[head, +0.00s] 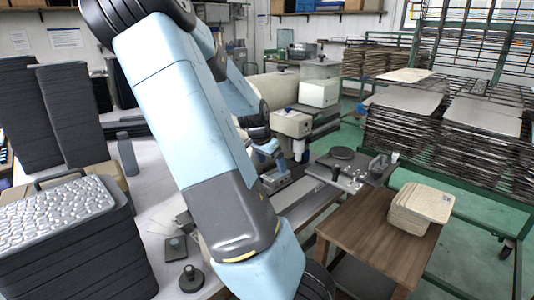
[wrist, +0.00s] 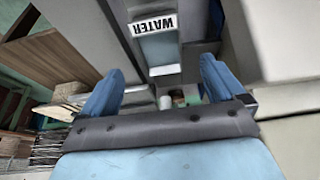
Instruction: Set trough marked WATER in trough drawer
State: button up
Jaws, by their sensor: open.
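The trough marked WATER (wrist: 160,48) shows in the wrist view as a pale grey piece, with its white label (wrist: 152,26) upside down near the top edge. My gripper (wrist: 161,68) is open, its two blue fingers apart with nothing held between them. The trough appears ahead of the fingers, in the gap between them; I cannot tell how far off it is. In the head view my arm crosses the middle and hides part of the machine. I cannot make out the trough drawer for certain in either view.
In the head view a wooden table (head: 365,238) with a stack of pale tiles (head: 420,207) stands right. A black stack of trays (head: 80,250) is at front left. Wire racks with panels (head: 470,135) stand at right. Green floor lies between table and racks.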

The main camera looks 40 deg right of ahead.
jog(key=a+r+n+y, duration=0.1)
jog(key=a, duration=0.1)
jog(key=a+r+n+y, duration=0.1)
jog(key=a, duration=0.2)
jog(key=a+r+y, duration=0.1)
jog(key=a, duration=0.2)
jog(key=shift+s+a+n+t, duration=0.1)
jog(key=shift+s+n+t, duration=0.3)
jog(key=s+a+r+n+t, duration=0.1)
jog(key=s+a+r+n, duration=0.3)
jog(key=a, duration=0.4)
jog(key=s+a+r+n+t+y, duration=0.1)
jog(key=s+a+r+n+t, duration=0.1)
jog(key=s+a+r+n, duration=0.3)
jog(key=s+a+r+n+t, duration=0.1)
jog(key=s+a+r+n, duration=0.4)
jog(key=a, duration=0.6)
jog(key=s+r, duration=0.2)
jog(key=s, duration=0.1)
jog(key=shift+s+a+y, duration=0.15)
jog(key=shift+a+y, duration=0.05)
jog(key=shift+y, duration=0.1)
